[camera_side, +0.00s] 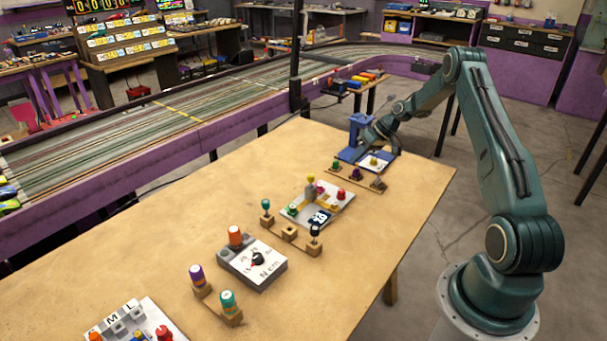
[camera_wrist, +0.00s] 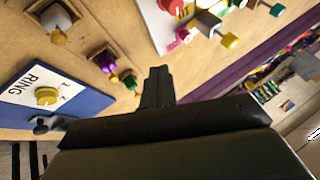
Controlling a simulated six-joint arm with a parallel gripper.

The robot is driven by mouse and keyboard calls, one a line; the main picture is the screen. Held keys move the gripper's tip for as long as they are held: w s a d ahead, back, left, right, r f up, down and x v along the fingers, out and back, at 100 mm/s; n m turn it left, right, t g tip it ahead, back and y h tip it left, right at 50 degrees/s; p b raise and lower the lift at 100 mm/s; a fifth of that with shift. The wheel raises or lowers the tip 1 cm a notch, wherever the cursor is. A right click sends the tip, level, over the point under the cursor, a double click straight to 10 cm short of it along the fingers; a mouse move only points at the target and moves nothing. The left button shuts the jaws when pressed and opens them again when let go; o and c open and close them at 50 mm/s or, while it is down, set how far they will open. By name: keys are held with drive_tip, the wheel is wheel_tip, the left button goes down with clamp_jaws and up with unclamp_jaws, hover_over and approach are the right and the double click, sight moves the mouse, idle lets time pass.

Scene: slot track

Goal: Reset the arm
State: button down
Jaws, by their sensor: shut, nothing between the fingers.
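My gripper (camera_wrist: 158,86) points out over the table in the wrist view, its two dark fingers together with nothing between them. In the side view my gripper (camera_side: 368,137) is at the far end of the wooden table (camera_side: 400,215), low beside a blue stand (camera_side: 357,127). The stand rises from a blue base with a white card (camera_side: 366,161). In the wrist view the blue base (camera_wrist: 88,101) carries a white card marked RING and a yellow knob (camera_wrist: 46,96). The side view does not show clearly whether the gripper touches the stand.
Wooden holders with coloured pegs (camera_side: 356,174) stand close by. Nearer along the table are a grey board (camera_side: 330,207), a grey dial box (camera_side: 262,270) and a tray marked M and L (camera_side: 150,318). The slot track (camera_side: 190,104) runs behind. The table's right side is bare.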

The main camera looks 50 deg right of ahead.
drive_tip(key=shift+s+d+r, duration=0.15)
drive_tip(key=shift+s+r, duration=0.1)
drive_tip(key=shift+r, duration=0.2)
drive_tip(key=s+a+r+n+g+h, duration=0.1)
drive_tip(key=s+a+r, duration=0.1)
drive_tip(key=a+r, duration=0.95)
drive_tip(key=s+a+r+n+h, duration=0.1)
drive_tip(key=s+a+r, duration=0.1)
drive_tip(key=a+r, duration=0.95)
drive_tip(key=s+a+r+h, duration=0.1)
drive_tip(key=s+a+r, duration=0.5)
drive_tip(key=s+a, duration=0.4)
drive_tip(key=s+a+f+h, duration=0.1)
drive_tip(key=s+a+f, duration=0.1)
drive_tip(key=s, duration=1.2)
drive_tip(key=shift+t, duration=0.3)
